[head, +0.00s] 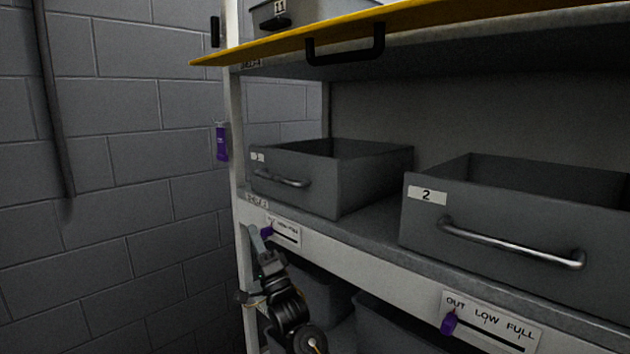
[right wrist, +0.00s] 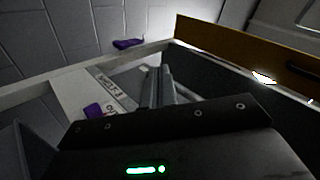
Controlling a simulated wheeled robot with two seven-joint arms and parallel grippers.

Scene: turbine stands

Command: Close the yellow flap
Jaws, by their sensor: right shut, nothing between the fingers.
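The yellow flap (head: 450,20) is raised and sticks out roughly level across the top of the shelf, its black handle (head: 346,50) hanging below the front edge. In the right wrist view the flap (right wrist: 240,52) runs along the upper right, apart from the fingers. My right gripper (head: 256,240) is shut and empty, low at the left front post, beside the upper purple slider and well below the flap. It also shows in the right wrist view (right wrist: 161,85), fingers together. My left gripper is not in view.
Grey bins (head: 378,180) and (head: 520,255) with metal handles stand on the shelf under the flap. A purple tag (head: 222,143) hangs on the left post. Purple sliders (head: 267,231) and (head: 449,323) sit on the shelf edge. A block wall (head: 120,150) stands left.

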